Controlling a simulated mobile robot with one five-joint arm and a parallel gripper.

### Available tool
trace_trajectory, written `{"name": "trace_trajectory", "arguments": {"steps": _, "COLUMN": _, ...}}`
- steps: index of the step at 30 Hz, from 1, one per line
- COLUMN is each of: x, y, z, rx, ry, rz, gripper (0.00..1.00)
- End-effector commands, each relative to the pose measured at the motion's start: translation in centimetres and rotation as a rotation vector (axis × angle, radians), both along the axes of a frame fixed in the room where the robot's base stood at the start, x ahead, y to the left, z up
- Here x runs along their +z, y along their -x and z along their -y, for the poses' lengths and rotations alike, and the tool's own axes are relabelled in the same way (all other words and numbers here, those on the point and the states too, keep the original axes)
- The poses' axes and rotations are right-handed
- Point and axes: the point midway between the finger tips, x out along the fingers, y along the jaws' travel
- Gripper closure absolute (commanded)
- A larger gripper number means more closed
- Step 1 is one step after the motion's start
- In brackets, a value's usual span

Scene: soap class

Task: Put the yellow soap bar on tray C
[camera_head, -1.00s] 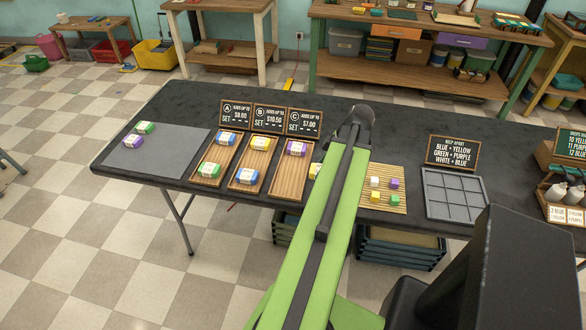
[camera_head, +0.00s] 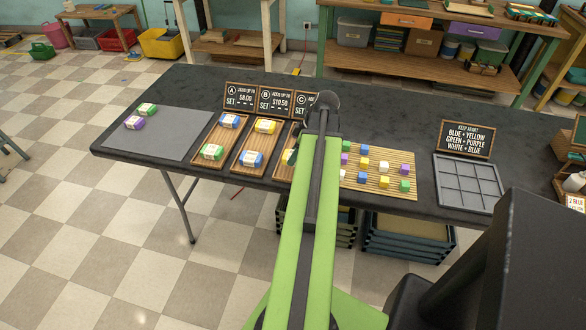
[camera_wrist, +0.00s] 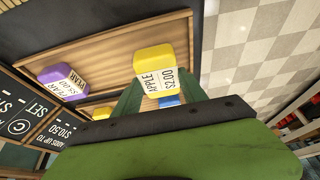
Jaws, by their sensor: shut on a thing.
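The yellow soap bar (camera_wrist: 153,58), its label reading APPLE $2.00, is between my gripper's (camera_wrist: 160,92) green fingers in the wrist view. My gripper is shut on it. Behind it in that view lies wooden tray C (camera_wrist: 104,52), with a purple soap bar (camera_wrist: 62,78) near the sign end. The bar appears over the tray's other end; I cannot tell whether it touches the tray. In the head view my arm hides most of tray C (camera_head: 284,173) and the purple bar.
Tray B (camera_head: 241,169), left of tray C, holds a yellow and a blue bar. Price signs (camera_head: 274,101) stand behind the trays. A slatted board (camera_head: 350,180) with small coloured cubes lies to the right, then a grey grid tray (camera_head: 468,182).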

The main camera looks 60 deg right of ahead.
Motion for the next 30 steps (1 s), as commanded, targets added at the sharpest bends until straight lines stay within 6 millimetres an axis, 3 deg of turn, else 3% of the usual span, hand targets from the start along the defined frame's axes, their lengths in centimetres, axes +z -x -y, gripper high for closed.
{"name": "trace_trajectory", "arguments": {"steps": 5, "x": -0.4, "y": -0.2, "z": -0.1, "rx": 0.0, "ry": 0.0, "rz": 0.0, "gripper": 1.0}}
{"name": "trace_trajectory", "arguments": {"steps": 12, "x": -4.3, "y": -0.1, "z": -0.1, "rx": 0.0, "ry": 0.0, "rz": 0.0, "gripper": 1.0}}
{"name": "trace_trajectory", "arguments": {"steps": 24, "x": -4.5, "y": -0.2, "z": -0.1, "rx": 0.001, "ry": 0.0, "rz": 0.0, "gripper": 1.0}}
{"name": "trace_trajectory", "arguments": {"steps": 25, "x": -4.3, "y": -0.2, "z": -0.1, "rx": 0.001, "ry": 0.0, "rz": 0.0, "gripper": 0.47}}
{"name": "trace_trajectory", "arguments": {"steps": 30, "x": -4.3, "y": -0.2, "z": -0.1, "rx": 0.001, "ry": 0.0, "rz": 0.0, "gripper": 0.29}}
